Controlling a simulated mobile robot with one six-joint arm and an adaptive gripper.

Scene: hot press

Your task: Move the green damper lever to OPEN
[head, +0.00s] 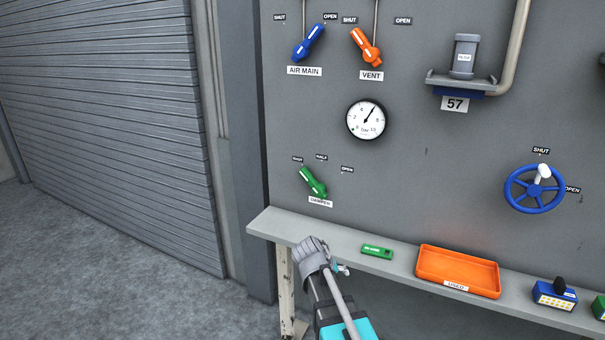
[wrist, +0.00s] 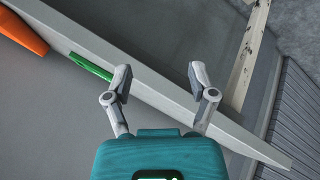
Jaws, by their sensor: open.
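The green damper lever (head: 314,183) is on the grey panel, above the left end of the bench. Its upper end tilts up and left towards the SHUT label (head: 297,159). The HALF label (head: 321,157) and OPEN label (head: 347,169) are further right. A DAMPER plate (head: 320,202) is below it. My gripper (wrist: 158,76) is open in the wrist view, with nothing between its fingers. In the head view my arm's end is in front of the bench, below and apart from the lever; its fingers are hard to make out there. The wrist view does not show the lever.
Above are the blue air main lever (head: 308,43), orange vent lever (head: 366,47) and gauge (head: 367,119). A blue handwheel (head: 534,189) is right.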

